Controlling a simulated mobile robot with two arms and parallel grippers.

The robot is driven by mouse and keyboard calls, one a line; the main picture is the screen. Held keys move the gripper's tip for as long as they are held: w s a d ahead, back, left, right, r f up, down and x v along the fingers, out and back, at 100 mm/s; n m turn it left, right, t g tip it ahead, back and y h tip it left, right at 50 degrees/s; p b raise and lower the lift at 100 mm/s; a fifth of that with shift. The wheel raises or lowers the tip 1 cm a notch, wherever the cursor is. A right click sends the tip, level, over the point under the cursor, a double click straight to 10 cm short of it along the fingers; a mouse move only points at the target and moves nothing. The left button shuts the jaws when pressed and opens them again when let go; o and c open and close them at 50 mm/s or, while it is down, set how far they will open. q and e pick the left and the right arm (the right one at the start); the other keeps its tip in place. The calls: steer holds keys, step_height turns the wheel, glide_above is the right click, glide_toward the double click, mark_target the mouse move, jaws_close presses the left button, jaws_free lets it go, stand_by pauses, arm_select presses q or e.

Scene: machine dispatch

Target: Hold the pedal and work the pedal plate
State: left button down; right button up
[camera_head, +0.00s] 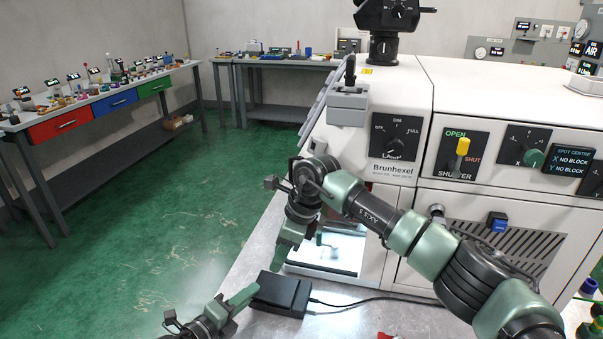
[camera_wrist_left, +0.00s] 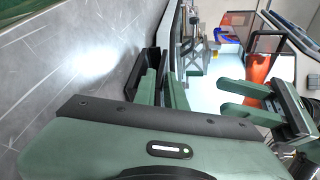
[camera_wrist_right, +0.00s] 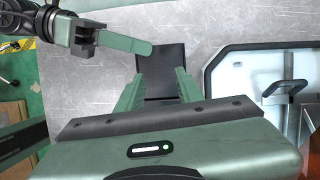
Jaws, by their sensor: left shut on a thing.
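The black pedal (camera_head: 282,293) lies on the grey metal bench top, with a cable running from it to the right. My left gripper (camera_head: 246,297) is shut on the pedal's left edge. In the left wrist view, part of the pedal (camera_wrist_left: 140,75) shows beside the left fingers. My right gripper (camera_head: 287,246) points down above the pedal. In the right wrist view its fingers (camera_wrist_right: 158,90) are open and apart, with the pedal (camera_wrist_right: 163,58) ahead between them. They appear clear of it.
The white machine (camera_head: 400,110) with its lit opening stands directly behind and right of the pedal. My right arm crosses in front of its panel. The cable (camera_head: 365,301) lies along the bench. The bench's left edge drops to green floor (camera_head: 170,210).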

stand_by(0.4)
jaws_close()
stand_by(1.5)
